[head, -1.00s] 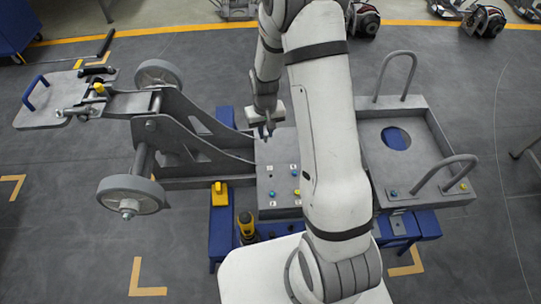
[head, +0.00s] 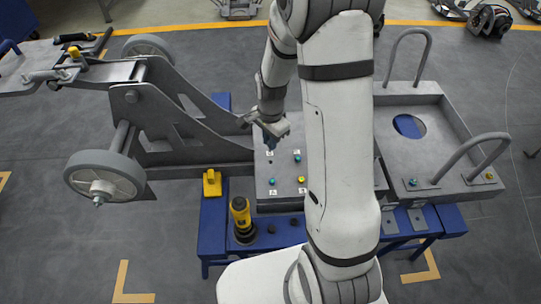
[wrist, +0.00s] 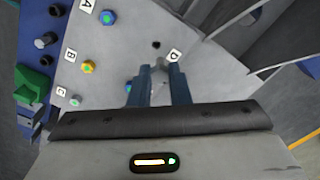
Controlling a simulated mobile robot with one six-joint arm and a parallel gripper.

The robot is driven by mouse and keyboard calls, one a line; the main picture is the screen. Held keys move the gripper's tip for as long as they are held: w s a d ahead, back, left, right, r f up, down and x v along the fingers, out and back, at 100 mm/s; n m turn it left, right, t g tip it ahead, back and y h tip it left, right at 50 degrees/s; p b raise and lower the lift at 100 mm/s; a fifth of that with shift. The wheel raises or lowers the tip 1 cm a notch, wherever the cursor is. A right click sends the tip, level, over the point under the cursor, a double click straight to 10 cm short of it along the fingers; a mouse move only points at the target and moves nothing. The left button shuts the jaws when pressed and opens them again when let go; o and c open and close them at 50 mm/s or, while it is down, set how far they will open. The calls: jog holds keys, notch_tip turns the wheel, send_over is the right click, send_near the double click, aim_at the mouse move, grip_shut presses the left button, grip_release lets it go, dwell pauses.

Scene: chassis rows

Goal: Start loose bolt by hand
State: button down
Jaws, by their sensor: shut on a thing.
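My gripper (wrist: 161,72) is shut on a small grey bolt (wrist: 160,65), mostly hidden between the blue fingers. In the head view my gripper (head: 273,136) is at the far edge of the grey plate (head: 277,195). In the wrist view the bolt is close to a dark hole (wrist: 156,45) beside a white label (wrist: 174,56). I cannot tell whether the bolt touches the plate.
A teal bolt (wrist: 129,88) is partly hidden by the left finger. A yellow-black tool (head: 241,218) and a yellow block (head: 211,183) stand on the blue bench (head: 213,222). The wheeled grey frame (head: 150,130) is at left; a tray with hoop handles (head: 455,195) is at right.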

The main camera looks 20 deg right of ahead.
jog(key=shift+s+f+m+b, duration=0.25)
jog(key=shift+f+m+b, duration=0.3)
jog(key=shift+f+m, duration=0.3)
notch_tip(320, 180, down, 3)
jog(key=shift+r+b, duration=0.1)
jog(key=shift+b, duration=1)
jog(key=shift+r+n+p, duration=0.25)
jog(key=shift+n+p, duration=0.05)
jog(key=shift+n, duration=0.35)
jog(key=n+b, duration=0.1)
jog(key=n, duration=1.2)
jog(key=shift+d+n, duration=0.1)
jog(key=shift+n, duration=0.3)
jog(key=shift+f+b, duration=0.95)
jog(key=shift+f, duration=0.15)
